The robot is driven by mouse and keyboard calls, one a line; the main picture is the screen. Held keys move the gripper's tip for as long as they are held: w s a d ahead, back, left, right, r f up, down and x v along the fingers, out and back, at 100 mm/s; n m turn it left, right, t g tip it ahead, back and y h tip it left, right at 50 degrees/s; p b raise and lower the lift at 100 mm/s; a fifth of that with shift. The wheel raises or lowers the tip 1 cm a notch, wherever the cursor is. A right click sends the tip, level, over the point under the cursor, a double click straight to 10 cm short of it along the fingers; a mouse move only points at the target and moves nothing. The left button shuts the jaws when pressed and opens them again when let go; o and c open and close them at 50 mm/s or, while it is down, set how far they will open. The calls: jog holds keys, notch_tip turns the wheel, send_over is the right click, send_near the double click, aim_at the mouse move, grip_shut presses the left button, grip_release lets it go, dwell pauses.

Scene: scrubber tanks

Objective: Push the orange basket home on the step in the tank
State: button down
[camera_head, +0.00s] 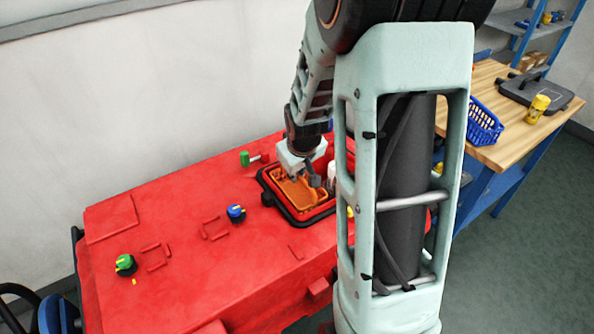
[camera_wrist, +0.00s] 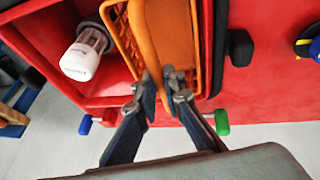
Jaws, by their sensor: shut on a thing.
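The orange basket (camera_head: 295,194) sits inside the opening of the red tank (camera_head: 240,255), along the opening's left side in the head view. In the wrist view the basket (camera_wrist: 185,35) has slotted walls and a broad orange bar (camera_wrist: 148,45) along it. My gripper (camera_wrist: 160,85) is shut on this orange bar, one finger on each side. In the head view my gripper (camera_head: 316,180) reaches down into the opening from above. A white-capped clear container (camera_wrist: 84,55) stands in the tank beside the basket. The step under the basket is hidden, so I cannot tell how it is seated.
A black rim (camera_head: 275,207) edges the opening. A green-handled valve (camera_head: 248,158), a blue knob (camera_head: 236,212) and a green-yellow knob (camera_head: 125,263) stand on the red top. A wooden bench (camera_head: 505,140) at right carries a blue basket (camera_head: 484,124) and yellow can (camera_head: 538,108).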

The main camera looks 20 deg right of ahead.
jog(key=shift+f, duration=0.25)
dwell(0.3)
jog(key=shift+f+b, duration=0.6)
jog(key=shift+b, duration=0.05)
jog(key=shift+f+b, duration=0.65)
jog(key=shift+f, duration=0.05)
jog(key=shift+f, duration=0.15)
jog(key=shift+f+b, duration=0.3)
jog(key=shift+b, duration=0.2)
jog(key=shift+f+b, duration=0.4)
jog(key=shift+f, duration=0.1)
dwell(0.4)
jog(key=shift+r, duration=0.15)
dwell(0.4)
